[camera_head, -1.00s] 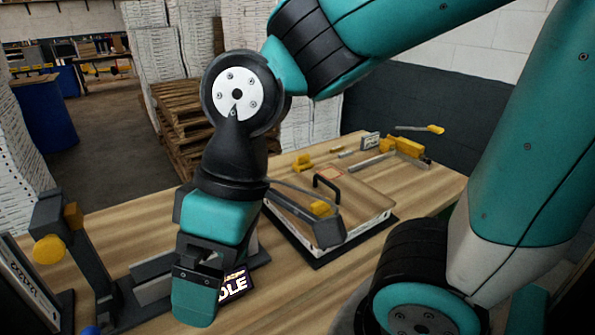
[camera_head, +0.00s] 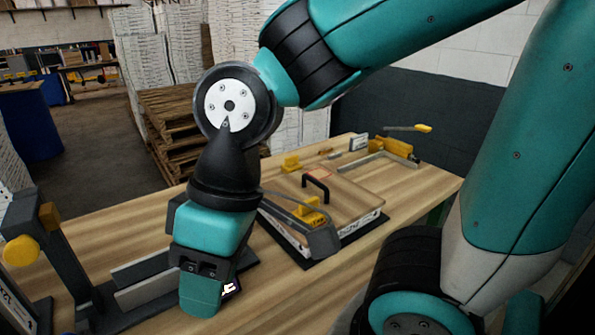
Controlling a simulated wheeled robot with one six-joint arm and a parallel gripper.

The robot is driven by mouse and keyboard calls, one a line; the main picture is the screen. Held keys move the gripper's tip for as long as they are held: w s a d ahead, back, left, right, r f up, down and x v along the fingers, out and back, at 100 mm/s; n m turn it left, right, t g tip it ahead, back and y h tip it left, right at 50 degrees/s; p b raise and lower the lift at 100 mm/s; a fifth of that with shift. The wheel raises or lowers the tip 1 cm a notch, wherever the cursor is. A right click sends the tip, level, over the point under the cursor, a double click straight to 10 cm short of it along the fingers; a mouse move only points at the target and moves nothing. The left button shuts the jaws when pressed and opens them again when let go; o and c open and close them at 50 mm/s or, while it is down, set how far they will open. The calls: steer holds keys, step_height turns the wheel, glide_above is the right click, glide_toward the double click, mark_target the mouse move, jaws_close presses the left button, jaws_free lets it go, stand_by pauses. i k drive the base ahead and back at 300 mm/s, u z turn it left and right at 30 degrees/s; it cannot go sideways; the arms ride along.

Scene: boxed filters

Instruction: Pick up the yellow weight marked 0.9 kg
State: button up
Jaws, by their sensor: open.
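A yellow block with a small dark label (camera_head: 309,211) sits on the wooden-topped filter box (camera_head: 345,198), beside its black handle. It could be the weight, but its marking is too small to read. A dark grey part in front hides its lower side. Another small yellow block (camera_head: 291,163) stands behind the box at its far left corner; I see no readable marking on it. My gripper (camera_head: 203,285) points down at the lower middle, left of and nearer than the box. It is open, though its fingers overlap from this side; nothing shows between them.
A dark stand with a yellow knob (camera_head: 20,250) and a grey channel-shaped fixture (camera_head: 150,280) lie at the left. A yellow clamp-like tool (camera_head: 395,148) and a metal bracket (camera_head: 378,162) are at the far right. The bench (camera_head: 290,290) is clear at the front right.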

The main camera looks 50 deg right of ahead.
mark_target(291, 165)
steer(key=z, duration=0.5)
steer(key=k, duration=1.2)
steer(key=z, duration=1.35)
steer(key=i, duration=1.95)
steer(key=u, duration=1.35)
steer(key=i, duration=0.55)
steer(key=u, duration=0.45)
